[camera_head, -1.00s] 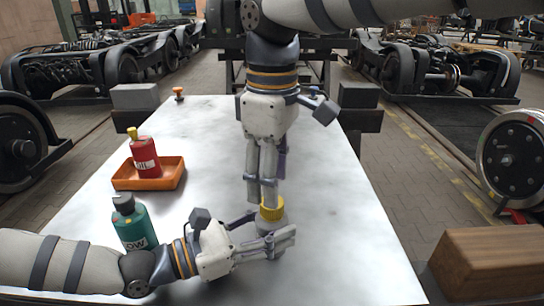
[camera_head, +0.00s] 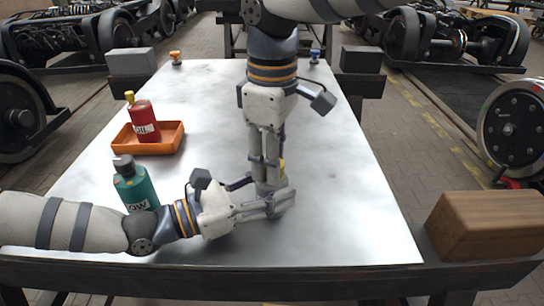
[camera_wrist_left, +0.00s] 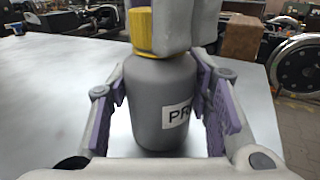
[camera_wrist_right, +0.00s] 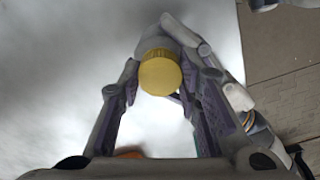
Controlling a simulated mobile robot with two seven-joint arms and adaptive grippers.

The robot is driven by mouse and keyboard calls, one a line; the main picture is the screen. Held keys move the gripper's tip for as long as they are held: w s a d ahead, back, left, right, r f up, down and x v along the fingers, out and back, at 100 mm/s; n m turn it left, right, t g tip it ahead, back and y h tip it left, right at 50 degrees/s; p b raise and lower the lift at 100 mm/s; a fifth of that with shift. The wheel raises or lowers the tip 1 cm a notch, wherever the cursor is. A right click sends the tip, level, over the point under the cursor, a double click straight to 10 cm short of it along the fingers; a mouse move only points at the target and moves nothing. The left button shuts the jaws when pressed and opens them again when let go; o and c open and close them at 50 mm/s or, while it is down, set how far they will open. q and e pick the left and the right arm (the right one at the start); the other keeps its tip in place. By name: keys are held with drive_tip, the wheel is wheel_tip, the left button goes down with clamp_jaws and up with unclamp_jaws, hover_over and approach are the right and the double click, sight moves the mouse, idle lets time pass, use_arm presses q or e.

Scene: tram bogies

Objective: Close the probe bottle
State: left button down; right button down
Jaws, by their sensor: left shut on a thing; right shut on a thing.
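The grey probe bottle (camera_wrist_left: 160,95), with a white label reading "PR", stands upright between the fingers of my left gripper (camera_wrist_left: 160,115), which is shut on its body. Its yellow cap (camera_wrist_left: 142,32) sits on top at the neck; I cannot tell how tight it is. My right gripper (camera_wrist_right: 160,85) points down from above, shut on the yellow cap, which shows between its fingers in the right wrist view (camera_wrist_right: 160,74). In the head view both grippers meet near the table's front and hide most of the bottle; a bit of yellow cap (camera_head: 283,168) shows.
On the white table (camera_head: 345,215), a green bottle (camera_head: 136,188) stands close to my left forearm. A red oil bottle (camera_head: 144,122) stands in an orange tray (camera_head: 166,141) farther back. A wooden block (camera_head: 485,225) lies at the right. The table's right side is clear.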

drive_tip(key=c, duration=1.1)
unclamp_jaws()
drive_tip(key=shift+r, duration=0.1)
use_arm(q)
drive_tip(key=c, duration=0.7)
unclamp_jaws()
drive_tip(key=shift+c, duration=0.2)
use_arm(e)
wheel_tip(320, 180, up, 12)
use_arm(q)
drive_tip(key=v, duration=1.2)
